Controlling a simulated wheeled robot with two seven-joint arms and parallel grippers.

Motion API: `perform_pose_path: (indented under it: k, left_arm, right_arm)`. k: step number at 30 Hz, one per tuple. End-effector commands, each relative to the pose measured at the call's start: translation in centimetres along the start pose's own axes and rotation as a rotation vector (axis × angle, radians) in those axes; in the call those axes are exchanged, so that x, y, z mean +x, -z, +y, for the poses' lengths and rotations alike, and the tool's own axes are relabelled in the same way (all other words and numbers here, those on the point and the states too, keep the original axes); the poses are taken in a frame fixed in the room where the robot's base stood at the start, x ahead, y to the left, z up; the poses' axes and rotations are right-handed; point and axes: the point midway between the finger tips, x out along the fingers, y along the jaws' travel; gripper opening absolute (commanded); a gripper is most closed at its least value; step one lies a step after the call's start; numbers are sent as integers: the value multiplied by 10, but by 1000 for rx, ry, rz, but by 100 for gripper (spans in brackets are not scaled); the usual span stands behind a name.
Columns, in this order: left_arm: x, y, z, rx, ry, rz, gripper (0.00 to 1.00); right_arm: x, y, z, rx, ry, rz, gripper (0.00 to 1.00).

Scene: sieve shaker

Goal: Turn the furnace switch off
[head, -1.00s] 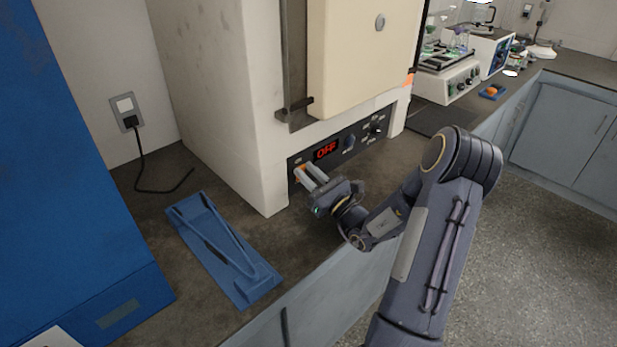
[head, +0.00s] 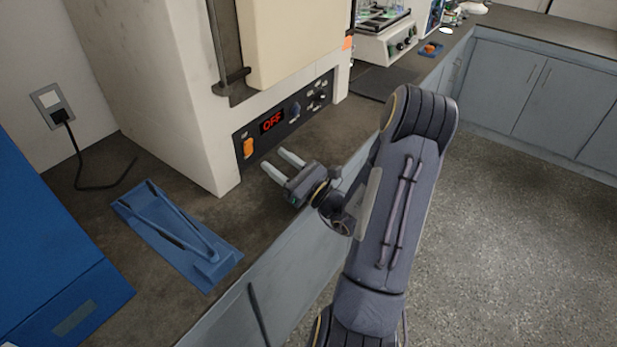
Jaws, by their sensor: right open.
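The furnace (head: 185,85) is a large off-white box on the dark counter. Its black control panel (head: 290,112) has a red display (head: 272,122) reading OFF. The orange furnace switch (head: 248,148) is at the left end of the panel, uncovered. My right gripper (head: 279,161) is open and empty, in front of the panel and a little to the right of the switch, apart from it. My left gripper is not in view.
A blue tray with tongs-like bars (head: 180,235) lies on the counter left of the gripper. A blue cabinet (head: 50,250) stands at far left. A wall outlet (head: 50,103) has a black cord. Shaker equipment (head: 390,42) is at the back right.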

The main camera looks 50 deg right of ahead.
Motion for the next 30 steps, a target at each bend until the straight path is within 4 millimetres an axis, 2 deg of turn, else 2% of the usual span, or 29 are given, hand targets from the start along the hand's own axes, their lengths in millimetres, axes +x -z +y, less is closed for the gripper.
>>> perform_pose_path:
  k: [1,6,12,18,30]
  left_arm:
    - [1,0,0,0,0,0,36]
    - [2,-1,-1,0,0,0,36]
    - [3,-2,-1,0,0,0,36]
    - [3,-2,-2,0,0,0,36]
    - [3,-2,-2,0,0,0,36]
  right_arm:
    - [-14,-4,-1,-3,5,2,45]
    - [-52,-15,-1,0,5,2,45]
    - [-81,-24,-1,-1,2,1,45]
    - [-91,-28,0,0,0,-1,45]
    - [-91,-28,0,0,-1,-1,45]
